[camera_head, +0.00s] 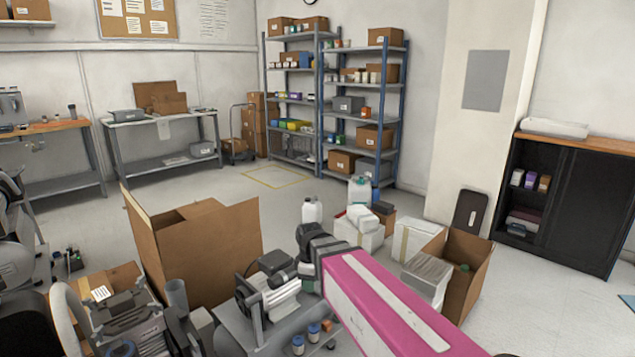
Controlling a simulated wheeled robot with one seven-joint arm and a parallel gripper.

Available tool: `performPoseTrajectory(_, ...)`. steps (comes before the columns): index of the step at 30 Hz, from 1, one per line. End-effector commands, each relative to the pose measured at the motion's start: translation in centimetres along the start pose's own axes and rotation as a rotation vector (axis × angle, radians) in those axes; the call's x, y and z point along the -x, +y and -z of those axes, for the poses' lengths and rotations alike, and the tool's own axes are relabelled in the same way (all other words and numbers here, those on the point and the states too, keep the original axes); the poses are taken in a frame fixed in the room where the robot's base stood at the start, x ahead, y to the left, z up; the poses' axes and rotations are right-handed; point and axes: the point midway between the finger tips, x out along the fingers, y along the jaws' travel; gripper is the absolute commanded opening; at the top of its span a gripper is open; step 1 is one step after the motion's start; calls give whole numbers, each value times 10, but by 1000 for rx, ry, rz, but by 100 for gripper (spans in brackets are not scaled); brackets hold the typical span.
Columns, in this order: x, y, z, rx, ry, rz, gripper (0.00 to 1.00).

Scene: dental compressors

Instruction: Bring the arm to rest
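My arm reaches in from the lower right as a long magenta link (385,305) with a pale strip along its top. It is stretched forward over the low grey work surface. Its far end carries dark grey and black parts (312,243) near the picture's middle. I cannot make out gripper fingers there, nor whether anything is held. A grey and black compressor motor (268,293) sits just below and left of the arm's end. I cannot tell whether they touch.
An open cardboard box (205,245) stands left of the arm's end; another (468,275) stands to the right. White boxes (357,232) and containers are behind. Machine parts (120,310) crowd the lower left. Blue-framed shelves (365,110) stand at the back. The mid-left floor is clear.

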Motion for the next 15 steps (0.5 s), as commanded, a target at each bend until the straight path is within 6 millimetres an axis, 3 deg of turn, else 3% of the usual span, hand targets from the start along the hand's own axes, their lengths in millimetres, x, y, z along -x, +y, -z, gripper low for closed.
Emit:
performPoseTrajectory(1, -8, 3, -23, -106, -1, 2, 39)
performPoseTrajectory(3, -19, 8, -49, -262, -1, 2, 39)
performPoseTrajectory(15, -69, 13, -187, -1100, 0, -1, 39)
